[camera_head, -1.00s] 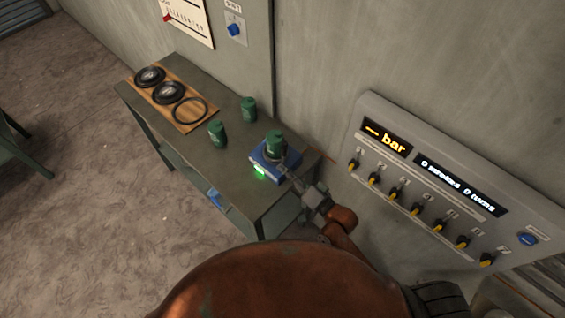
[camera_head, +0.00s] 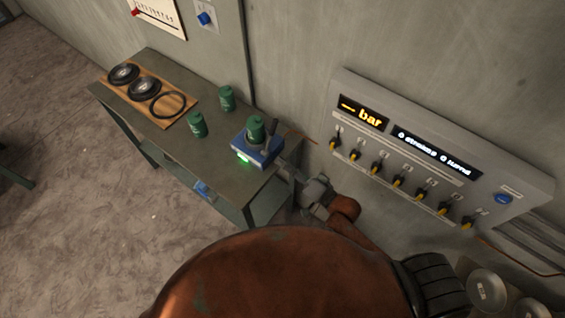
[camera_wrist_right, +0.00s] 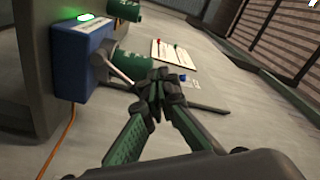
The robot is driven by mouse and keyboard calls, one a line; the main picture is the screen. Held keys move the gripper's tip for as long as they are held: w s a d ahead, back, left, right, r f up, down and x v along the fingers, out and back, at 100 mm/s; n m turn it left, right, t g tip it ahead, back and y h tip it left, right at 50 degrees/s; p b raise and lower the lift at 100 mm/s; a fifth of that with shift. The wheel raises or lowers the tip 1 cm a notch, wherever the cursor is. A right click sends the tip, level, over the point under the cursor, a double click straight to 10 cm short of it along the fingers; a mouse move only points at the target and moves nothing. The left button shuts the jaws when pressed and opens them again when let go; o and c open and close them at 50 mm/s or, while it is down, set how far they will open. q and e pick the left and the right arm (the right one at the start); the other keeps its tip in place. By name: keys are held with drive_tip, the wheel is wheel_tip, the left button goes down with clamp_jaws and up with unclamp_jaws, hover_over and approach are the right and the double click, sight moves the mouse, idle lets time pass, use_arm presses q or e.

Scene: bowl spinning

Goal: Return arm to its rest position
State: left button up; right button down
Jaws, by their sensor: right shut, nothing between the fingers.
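My right gripper (camera_head: 289,166) is just right of the blue box (camera_head: 262,156) at the near right end of the grey-green bench (camera_head: 205,157). In the right wrist view its fingers (camera_wrist_right: 163,86) are together with nothing between them. The blue box (camera_wrist_right: 80,62) bears a lit green lamp and a green canister (camera_head: 255,129). A grey lever (camera_wrist_right: 113,67) in front of the canister ends close to my fingertips in the wrist view; I cannot tell whether they touch. My left gripper is not in view.
Two green canisters (camera_head: 196,124) (camera_head: 227,98) and a wooden board (camera_head: 118,90) with dark round parts are on the bench. A wall panel (camera_head: 440,160) with displays and yellow-tipped switches stands right of my arm. Open floor lies to the left.

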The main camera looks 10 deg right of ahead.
idle(0.5)
drive_tip(key=d+f+n+g+h+b, duration=0.1)
drive_tip(key=d+f+g+h, duration=0.35)
drive_tip(key=f, duration=1.15)
drive_tip(key=d+f+t+h+b, duration=0.15)
drive_tip(key=d+f, duration=0.65)
drive_tip(key=f, duration=0.8)
drive_tip(key=s+d+f+n+g+h+b, duration=0.15)
drive_tip(key=s+d+f, duration=0.25)
drive_tip(key=s+f, duration=0.45)
drive_tip(key=s+d+f+g+h, duration=0.25)
drive_tip(key=s+f, duration=0.25)
drive_tip(key=f, duration=0.7)
drive_tip(key=s+f+n+g, duration=0.1)
drive_tip(key=s+f, duration=0.4)
drive_tip(key=s, duration=0.5)
drive_tip(key=s+d+f+n+g+b, duration=0.1)
drive_tip(key=s+f+g, duration=0.2)
drive_tip(key=s+f, duration=0.3)
drive_tip(key=s+d+f+n+g, duration=0.1)
drive_tip(key=s+f+g, duration=0.2)
drive_tip(key=s, duration=1.2)
wheel_tip(320, 180, down, 3)
drive_tip(key=shift+f+h+b, duration=0.1)
drive_tip(key=shift+h+b, duration=0.3)
